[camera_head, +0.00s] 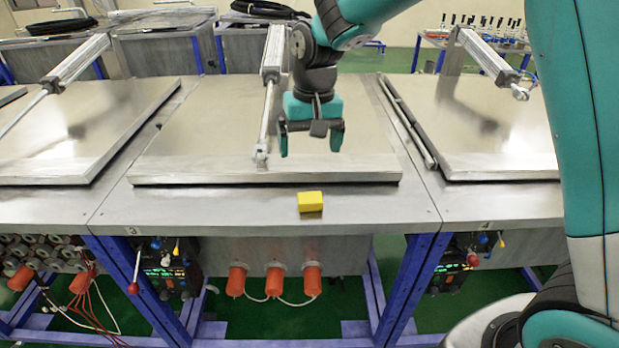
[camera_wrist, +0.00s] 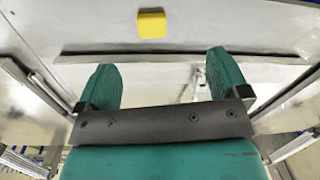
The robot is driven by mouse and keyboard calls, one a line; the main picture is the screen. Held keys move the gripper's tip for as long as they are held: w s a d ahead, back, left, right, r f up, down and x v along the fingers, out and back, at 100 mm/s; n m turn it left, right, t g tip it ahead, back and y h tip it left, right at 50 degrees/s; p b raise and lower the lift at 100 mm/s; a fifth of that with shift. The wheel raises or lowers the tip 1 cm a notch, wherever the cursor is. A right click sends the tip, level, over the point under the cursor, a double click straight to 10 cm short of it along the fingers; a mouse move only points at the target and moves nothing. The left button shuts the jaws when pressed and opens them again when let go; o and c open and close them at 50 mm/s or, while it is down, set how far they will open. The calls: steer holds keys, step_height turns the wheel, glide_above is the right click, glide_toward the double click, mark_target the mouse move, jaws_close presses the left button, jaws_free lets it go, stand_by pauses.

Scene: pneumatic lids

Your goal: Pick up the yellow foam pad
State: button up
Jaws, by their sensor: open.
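The yellow foam pad (camera_head: 310,202) lies on the metal bench ledge (camera_head: 240,207), in front of the middle lid's front edge. In the wrist view the yellow pad (camera_wrist: 152,23) shows near the top, beyond my fingertips. My gripper (camera_head: 310,152) hangs over the middle lid, behind and above the pad. Its two teal fingers are spread apart with nothing between them. They also show in the wrist view (camera_wrist: 164,75), apart from the pad.
The closed middle metal lid (camera_head: 200,135) lies under my gripper, with a pneumatic cylinder (camera_head: 272,60) to the left of my arm. More lids lie left (camera_head: 75,125) and right (camera_head: 480,120). The ledge around the pad is clear. Orange connectors (camera_head: 274,281) sit below.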

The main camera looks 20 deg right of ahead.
steer(key=w+d+f+m+p, duration=0.1)
steer(key=w+m+p, duration=0.1)
steer(key=w, duration=0.3)
steer(key=p, duration=0.4)
glide_above(310, 197)
steer(key=shift+h, duration=0.4)
step_height(310, 197, down, 11)
steer(key=shift+a+f, duration=0.15)
steer(key=shift+f, duration=0.05)
steer(key=f+p, duration=0.3)
steer(key=f, duration=0.2)
steer(key=shift+d, duration=0.2)
steer(key=shift+f, duration=0.5)
steer(key=c, duration=1)
